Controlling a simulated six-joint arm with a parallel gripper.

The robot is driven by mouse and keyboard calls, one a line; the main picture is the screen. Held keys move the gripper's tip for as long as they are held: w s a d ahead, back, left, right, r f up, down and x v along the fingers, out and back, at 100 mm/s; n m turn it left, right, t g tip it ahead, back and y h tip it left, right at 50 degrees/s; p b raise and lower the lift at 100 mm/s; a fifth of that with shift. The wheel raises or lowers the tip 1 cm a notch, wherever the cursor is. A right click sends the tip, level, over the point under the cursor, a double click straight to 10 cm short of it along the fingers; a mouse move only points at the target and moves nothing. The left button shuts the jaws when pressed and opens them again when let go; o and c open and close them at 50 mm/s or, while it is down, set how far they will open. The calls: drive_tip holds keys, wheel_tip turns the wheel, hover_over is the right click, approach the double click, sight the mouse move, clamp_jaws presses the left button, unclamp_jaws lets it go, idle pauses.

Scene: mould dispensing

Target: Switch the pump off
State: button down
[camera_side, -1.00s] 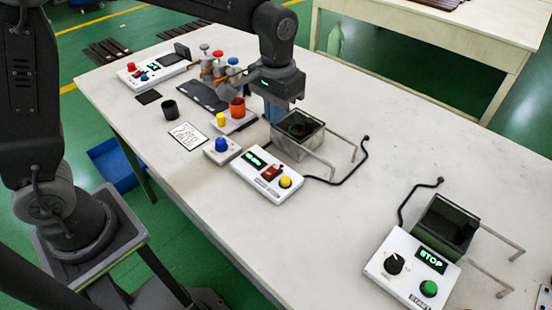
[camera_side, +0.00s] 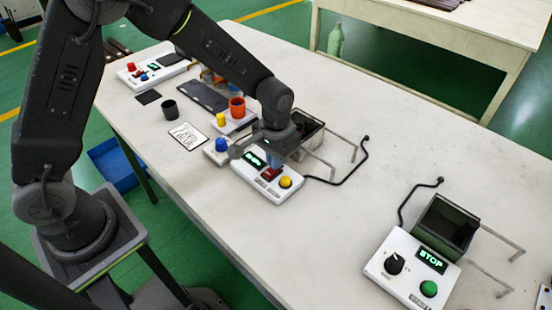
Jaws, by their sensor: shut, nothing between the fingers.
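A white control box (camera_side: 262,188) with a lit green display (camera_side: 254,160), a red rocker switch (camera_side: 271,174) and a yellow button (camera_side: 285,182) lies mid-table. Its printed label is too small to read. My gripper (camera_side: 274,158) is shut and empty, pointing down just over the red switch. It hides part of the switch and box. Whether the fingertips touch the switch cannot be told from this view. A second white box (camera_side: 408,285) at the right has a black knob, a green button and a display reading STOP.
A metal tank (camera_side: 312,128) with wire rails stands behind my gripper; a dark open tank (camera_side: 446,228) stands at the right. A blue-button box (camera_side: 220,151), an orange cup (camera_side: 237,107) and a black cup (camera_side: 170,109) are at the left. Clear table lies between the two boxes.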

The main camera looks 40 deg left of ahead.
drive_tip(key=shift+f, duration=0.1)
drive_tip(key=shift+w+f+g, duration=0.15)
drive_tip(key=shift+f+g, duration=0.55)
drive_tip(key=shift+a+f, duration=0.1)
drive_tip(key=shift+f, duration=0.05)
drive_tip(key=shift+s, duration=0.25)
drive_tip(key=shift+s+r, duration=0.3)
drive_tip(key=shift+s, duration=0.25)
wheel_tip(320, 180, up, 15)
drive_tip(key=w, duration=0.2)
drive_tip(key=shift+w, duration=0.2)
idle(0.4)
